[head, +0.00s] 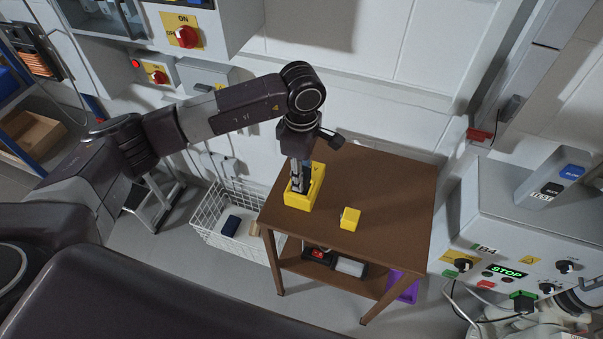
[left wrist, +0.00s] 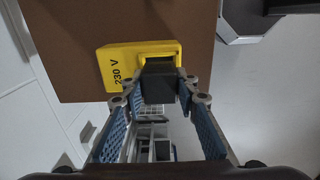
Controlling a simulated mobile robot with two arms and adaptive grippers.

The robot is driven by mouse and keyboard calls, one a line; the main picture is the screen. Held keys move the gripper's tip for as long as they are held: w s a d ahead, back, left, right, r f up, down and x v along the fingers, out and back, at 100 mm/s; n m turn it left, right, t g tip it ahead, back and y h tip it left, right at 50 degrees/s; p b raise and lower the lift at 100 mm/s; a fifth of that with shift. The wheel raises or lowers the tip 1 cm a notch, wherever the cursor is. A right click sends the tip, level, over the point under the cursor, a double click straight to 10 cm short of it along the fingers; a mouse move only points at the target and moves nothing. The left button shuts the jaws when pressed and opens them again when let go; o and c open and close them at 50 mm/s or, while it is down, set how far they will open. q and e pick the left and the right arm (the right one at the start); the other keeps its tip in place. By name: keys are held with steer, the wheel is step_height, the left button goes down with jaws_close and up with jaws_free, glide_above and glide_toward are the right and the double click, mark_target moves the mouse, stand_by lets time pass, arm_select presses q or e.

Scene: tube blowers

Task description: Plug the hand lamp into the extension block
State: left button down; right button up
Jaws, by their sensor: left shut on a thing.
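The yellow extension block (head: 296,203) stands on the brown table. It also shows in the left wrist view (left wrist: 118,68), marked 230 V. My left gripper (head: 303,184) points down at it. In the left wrist view my left gripper (left wrist: 158,92) is shut on a dark plug (left wrist: 158,82), with one finger on each side. The plug's far end is at the recess in the yellow block; how deep it sits is hidden. The lamp itself cannot be made out for certain. My right gripper is not in view.
A small yellow box (head: 349,219) stands on the table (head: 385,190), right of the block. A white wire basket (head: 212,217) is left of the table. A grey control cabinet (head: 520,225) stands at the right. The table's far right part is clear.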

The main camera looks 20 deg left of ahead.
arm_select(q)
steer(key=shift+f+b, duration=0.95)
steer(key=shift+f, duration=0.05)
steer(key=c, duration=1.4)
jaws_free()
steer(key=shift+c, duration=0.2)
step_height(320, 180, up, 12)
steer(key=shift+r, duration=0.1)
steer(key=shift+c, duration=0.5)
